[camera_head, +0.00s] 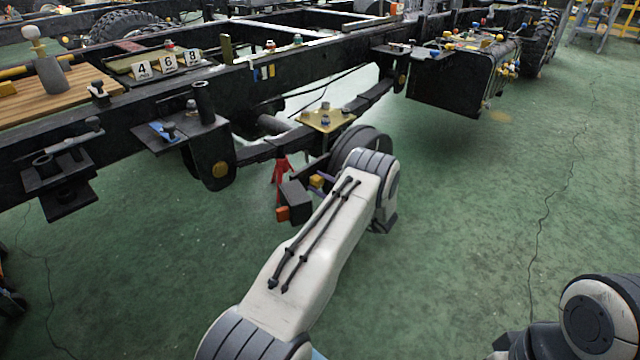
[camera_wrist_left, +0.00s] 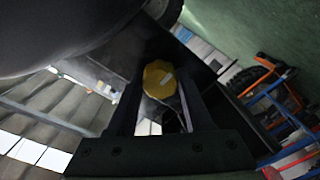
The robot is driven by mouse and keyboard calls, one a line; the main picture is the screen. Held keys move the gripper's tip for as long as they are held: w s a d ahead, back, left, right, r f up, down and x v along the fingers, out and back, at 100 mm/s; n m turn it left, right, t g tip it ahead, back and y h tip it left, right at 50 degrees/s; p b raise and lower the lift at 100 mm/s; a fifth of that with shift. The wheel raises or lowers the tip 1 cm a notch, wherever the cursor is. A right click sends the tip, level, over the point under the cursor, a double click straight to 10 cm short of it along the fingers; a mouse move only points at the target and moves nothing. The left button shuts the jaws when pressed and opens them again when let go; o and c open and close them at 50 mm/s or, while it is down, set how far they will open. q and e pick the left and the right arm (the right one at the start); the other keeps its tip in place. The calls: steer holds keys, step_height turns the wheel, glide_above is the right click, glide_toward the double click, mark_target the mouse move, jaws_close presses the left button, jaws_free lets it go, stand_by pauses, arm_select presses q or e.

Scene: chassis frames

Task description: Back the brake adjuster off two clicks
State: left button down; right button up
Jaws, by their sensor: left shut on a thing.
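The brake adjuster, seen as a yellow faceted knob (camera_wrist_left: 159,76), is between the two dark fingers of my left gripper (camera_wrist_left: 159,90) in the left wrist view. The fingers are shut on it. In the head view my left arm reaches from the bottom to the axle area under the chassis frame (camera_head: 337,61). A small yellow piece (camera_head: 317,181) shows beside a dark drum-like part (camera_head: 362,148) there. My left fingers are mostly hidden in that view. My right arm shows at the bottom right, with its gripper out of sight.
A red stand (camera_head: 280,169) is under the frame near my left arm. A black tank (camera_head: 459,80) hangs at the right. Number cards (camera_head: 167,63) and a wooden board (camera_head: 52,93) lie at the left. The green floor (camera_head: 480,200) at the right is mostly clear.

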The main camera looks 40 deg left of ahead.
arm_select(q)
steer(key=shift+d, duration=0.1)
stand_by(0.5)
steer(key=shift+c, duration=1.5)
jaws_free()
steer(key=d+p, duration=0.3)
steer(key=d, duration=0.7)
steer(key=shift+s+d+p, duration=0.2)
steer(key=shift+s+p, duration=0.1)
steer(key=shift+s, duration=0.15)
